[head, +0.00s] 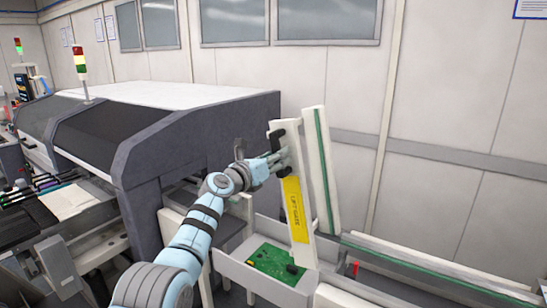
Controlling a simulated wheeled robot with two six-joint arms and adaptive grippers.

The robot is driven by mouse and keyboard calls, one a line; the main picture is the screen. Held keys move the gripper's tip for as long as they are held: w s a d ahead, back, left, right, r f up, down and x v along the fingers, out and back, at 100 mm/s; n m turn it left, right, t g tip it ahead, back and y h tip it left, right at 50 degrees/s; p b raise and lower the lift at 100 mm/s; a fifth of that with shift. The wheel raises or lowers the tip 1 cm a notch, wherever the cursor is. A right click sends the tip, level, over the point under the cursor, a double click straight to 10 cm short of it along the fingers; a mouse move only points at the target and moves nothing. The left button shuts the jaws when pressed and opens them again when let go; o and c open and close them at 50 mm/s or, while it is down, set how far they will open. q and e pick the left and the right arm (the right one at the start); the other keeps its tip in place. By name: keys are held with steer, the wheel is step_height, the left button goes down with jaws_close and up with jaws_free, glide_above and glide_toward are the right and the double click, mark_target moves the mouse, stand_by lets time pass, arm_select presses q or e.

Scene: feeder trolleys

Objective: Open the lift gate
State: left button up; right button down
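The lift gate (283,184) is a pale conveyor section with two rails, a green strip and a yellow label reading LIFT GATE. It stands raised, nearly upright and leaning slightly, in the middle of the head view. A black handle (276,138) sticks out on its left side near the top. My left gripper (279,157) is at the gate's upper left side, with its fingers close to the handle. Whether the fingers are closed on the handle is too small to tell. My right gripper is not in view.
A white tray (232,268) with a green circuit board (270,262) sits below the gate. A conveyor rail (430,268) runs off to the lower right. A large grey machine (150,130) stands at the left, and a wall is behind.

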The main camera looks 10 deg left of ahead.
arm_select(q)
steer(key=shift+r, duration=0.15)
steer(key=v, duration=1.2)
steer(key=shift+d, duration=0.1)
